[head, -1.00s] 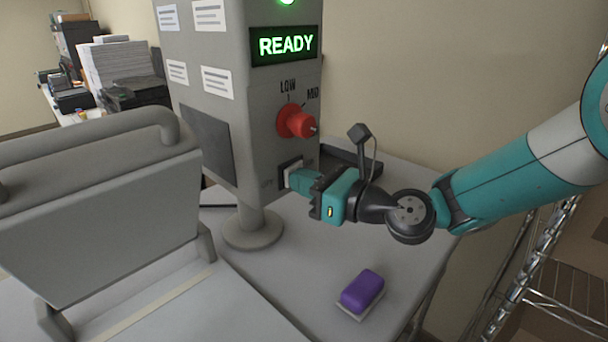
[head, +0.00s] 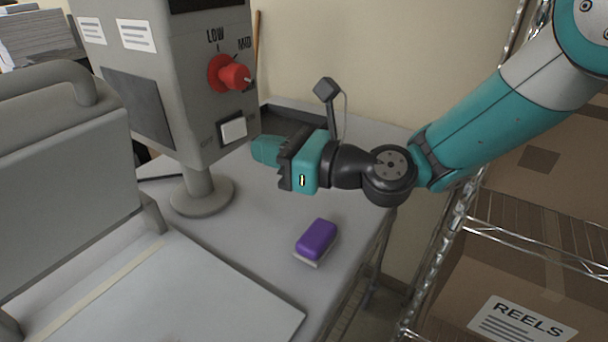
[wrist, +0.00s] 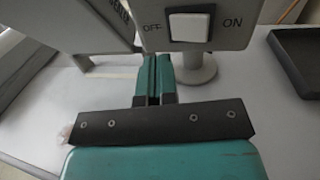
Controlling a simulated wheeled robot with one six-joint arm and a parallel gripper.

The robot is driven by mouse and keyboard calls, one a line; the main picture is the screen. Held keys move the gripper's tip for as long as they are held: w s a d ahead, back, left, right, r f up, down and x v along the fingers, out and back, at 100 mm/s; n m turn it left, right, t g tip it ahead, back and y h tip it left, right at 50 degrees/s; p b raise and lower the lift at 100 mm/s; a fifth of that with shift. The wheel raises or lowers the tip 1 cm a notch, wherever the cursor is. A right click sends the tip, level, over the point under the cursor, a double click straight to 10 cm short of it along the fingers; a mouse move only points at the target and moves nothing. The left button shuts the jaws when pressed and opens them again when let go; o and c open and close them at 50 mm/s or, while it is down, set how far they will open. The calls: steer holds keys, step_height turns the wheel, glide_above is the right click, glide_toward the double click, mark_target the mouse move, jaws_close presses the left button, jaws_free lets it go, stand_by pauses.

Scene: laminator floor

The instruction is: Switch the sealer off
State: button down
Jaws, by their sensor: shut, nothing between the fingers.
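The sealer's grey control box (head: 185,100) stands on a post at the table. Its white rocker switch (head: 233,130) is on the front face below the red knob, between OFF and ON labels. It also shows in the wrist view (wrist: 190,27), with OFF left and ON right. I cannot tell which side is pressed in. My teal gripper (head: 263,150) is shut and empty, a little apart from the switch, to its right in the head view. In the wrist view its closed fingers (wrist: 157,60) point just below and left of the switch.
The red knob (head: 230,74) sits above the switch, by LOW and MID. A dark tray (wrist: 298,58) lies right of the post. A wire rack with boxes (head: 510,290) stands at right.

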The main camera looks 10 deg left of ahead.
steer(key=s+d+b, duration=0.2)
steer(key=s+d, duration=0.2)
steer(key=d, duration=0.2)
steer(key=shift+d+b, duration=0.3)
steer(key=shift+b, duration=0.1)
steer(key=shift+s+f, duration=0.1)
